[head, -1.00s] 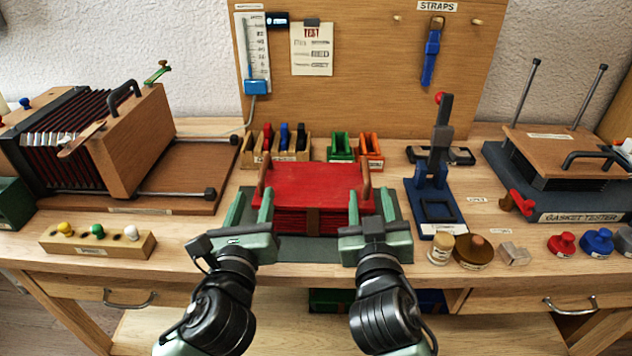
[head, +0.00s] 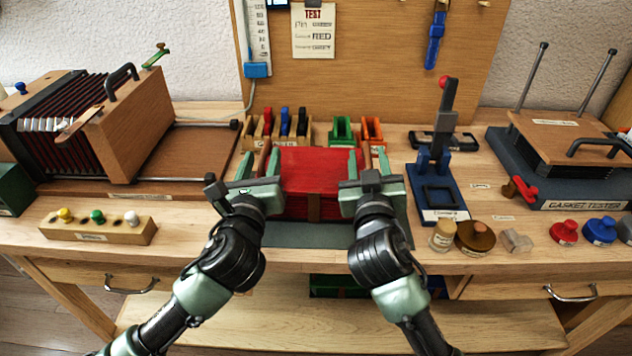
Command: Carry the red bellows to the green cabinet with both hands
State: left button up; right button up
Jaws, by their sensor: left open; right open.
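The red bellows (head: 313,170) lies flat at the middle of the bench on a grey-green mat (head: 305,235). A wooden handle stands at each side of it. My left gripper (head: 258,166) is open, its fingers on either side of the left handle (head: 265,155). My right gripper (head: 369,166) is open, its fingers on either side of the right handle (head: 366,153). I cannot tell whether the fingers touch the handles. No thing is clearly a green cabinet. A green shape (head: 330,287) shows partly below the bench top, and a dark green box (head: 12,190) is cut off at the left edge.
A large bellows device (head: 125,140) stands at left, with a knob block (head: 98,228) in front. Small racks (head: 275,135) stand behind the red bellows. A blue lever press (head: 436,180), small pots (head: 475,237) and a gasket tester (head: 560,170) are at right.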

pick_arm(q)
jog(key=shift+w, duration=0.7)
pick_arm(e)
jog(key=shift+w+d, duration=0.1)
jog(key=shift+w, duration=0.6)
pick_arm(q)
grip_shut()
pick_arm(e)
grip_shut()
pick_arm(q)
jog(key=shift+r, duration=0.1)
